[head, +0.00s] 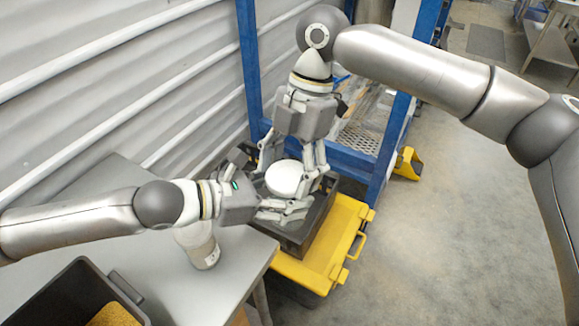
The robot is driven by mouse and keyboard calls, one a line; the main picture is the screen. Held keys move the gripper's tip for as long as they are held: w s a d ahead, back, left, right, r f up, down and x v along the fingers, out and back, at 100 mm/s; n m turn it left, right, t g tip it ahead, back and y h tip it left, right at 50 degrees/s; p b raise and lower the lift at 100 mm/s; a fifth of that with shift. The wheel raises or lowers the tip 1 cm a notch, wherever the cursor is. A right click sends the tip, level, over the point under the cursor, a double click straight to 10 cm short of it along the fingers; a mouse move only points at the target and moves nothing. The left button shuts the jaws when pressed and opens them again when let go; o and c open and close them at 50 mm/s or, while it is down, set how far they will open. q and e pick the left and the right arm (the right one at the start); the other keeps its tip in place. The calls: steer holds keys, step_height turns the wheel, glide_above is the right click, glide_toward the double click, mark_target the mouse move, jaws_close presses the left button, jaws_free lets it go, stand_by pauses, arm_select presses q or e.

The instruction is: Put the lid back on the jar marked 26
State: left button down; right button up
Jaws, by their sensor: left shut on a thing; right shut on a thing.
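A round white lid (287,178) is held in the air between my two grippers, above the dark crate. My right gripper (292,176) comes down from above and is shut on the lid, with fingers at its left and right sides. My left gripper (298,207) reaches in from the left and is shut at the lid's near edge. The exact contact of its fingers is partly hidden. A pale jar (201,250) with a small label stands upright on the grey table. My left arm hides its top, and its number is too small to read.
The grey table (225,290) ends near the jar. A dark bin (75,285) with yellow grain is at the lower left. A dark crate (297,238) sits over a yellow box (322,258), before a blue frame (355,160). The floor at right is clear.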

steer(key=m, duration=0.3)
steer(key=m+t+y, duration=0.1)
steer(key=m, duration=0.2)
steer(key=shift+s+m+t, duration=0.1)
steer(key=shift+m+t, duration=0.2)
steer(key=o, duration=1.1)
steer(key=shift+r, duration=0.1)
steer(key=shift+r, duration=2.15)
steer(key=shift+o, duration=0.5)
